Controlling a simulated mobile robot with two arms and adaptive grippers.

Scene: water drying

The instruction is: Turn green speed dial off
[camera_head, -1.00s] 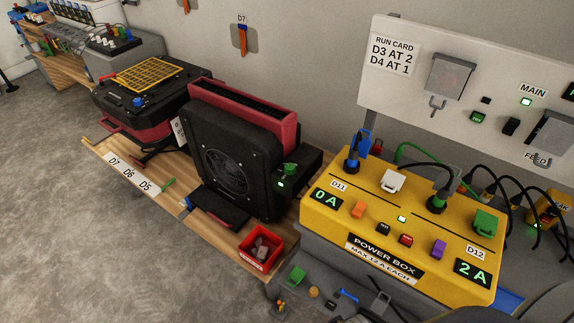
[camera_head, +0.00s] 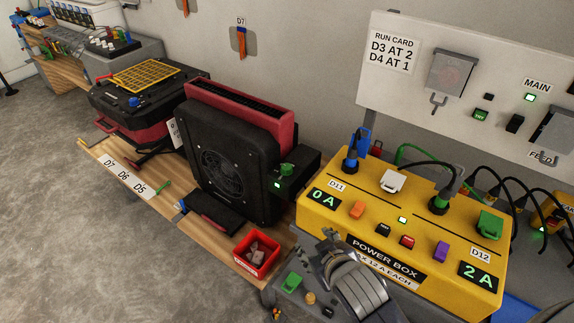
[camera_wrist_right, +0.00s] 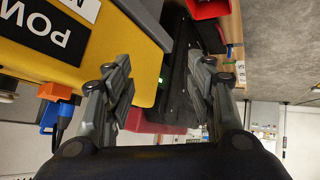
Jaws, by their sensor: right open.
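A small green light (camera_head: 277,185) glows on that box below the dial. My right gripper (camera_head: 327,245) is in front of the yellow power box, below and to the right of the dial and apart from it. In the right wrist view its two fingers (camera_wrist_right: 161,85) are spread with nothing between them. The green light (camera_wrist_right: 161,80) shows beyond them there; I cannot make out the dial. My left gripper is not in view.
The yellow power box (camera_head: 335,235) reads 0 A and 2 A and stands close beside my right gripper. A red bin (camera_head: 254,268) with small parts stands on the wooden bench. Black cables run behind the power box. The grey floor at left is open.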

